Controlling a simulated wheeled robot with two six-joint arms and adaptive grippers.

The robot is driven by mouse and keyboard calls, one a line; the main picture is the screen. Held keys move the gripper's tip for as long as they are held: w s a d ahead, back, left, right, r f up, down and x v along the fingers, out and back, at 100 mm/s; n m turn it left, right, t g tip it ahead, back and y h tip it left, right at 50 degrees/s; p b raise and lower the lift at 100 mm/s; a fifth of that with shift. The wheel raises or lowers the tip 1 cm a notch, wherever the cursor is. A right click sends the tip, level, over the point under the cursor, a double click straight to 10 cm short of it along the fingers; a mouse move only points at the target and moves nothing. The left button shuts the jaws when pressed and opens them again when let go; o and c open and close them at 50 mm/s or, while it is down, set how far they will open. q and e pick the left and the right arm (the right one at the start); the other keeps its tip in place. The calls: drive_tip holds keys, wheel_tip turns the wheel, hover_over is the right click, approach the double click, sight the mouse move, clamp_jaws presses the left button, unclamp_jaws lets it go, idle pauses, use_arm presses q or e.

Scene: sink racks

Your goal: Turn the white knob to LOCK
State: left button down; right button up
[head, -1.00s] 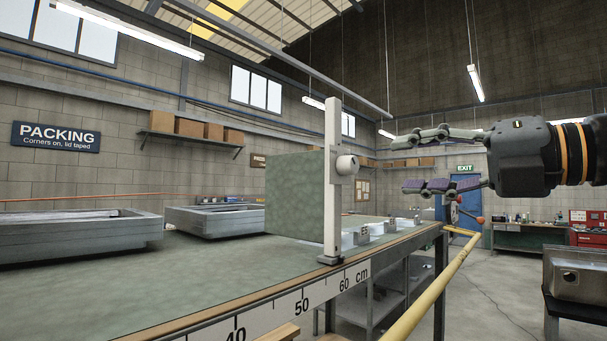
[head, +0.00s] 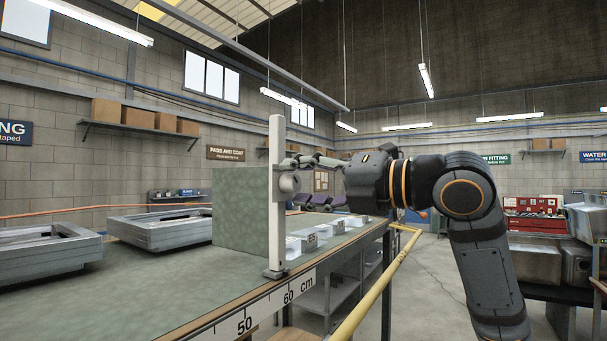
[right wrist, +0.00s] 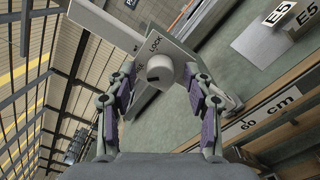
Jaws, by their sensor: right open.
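My right gripper (head: 302,181) is open and points left at the knob. In the right wrist view its two fingers (right wrist: 160,82) stand on either side of the knob, apparently not touching it. My left gripper is not in view.
A green block (head: 240,205) stands behind the post. White labelled blocks (head: 310,238) lie to its right on the bench. Grey frames (head: 160,229) lie farther left. A yellow rail (head: 375,285) runs along the bench's right side.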

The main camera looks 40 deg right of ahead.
drive_tip(key=shift+w, duration=0.1)
drive_tip(key=shift+c, duration=1.2)
drive_tip(key=c, duration=0.4)
clamp_jaws()
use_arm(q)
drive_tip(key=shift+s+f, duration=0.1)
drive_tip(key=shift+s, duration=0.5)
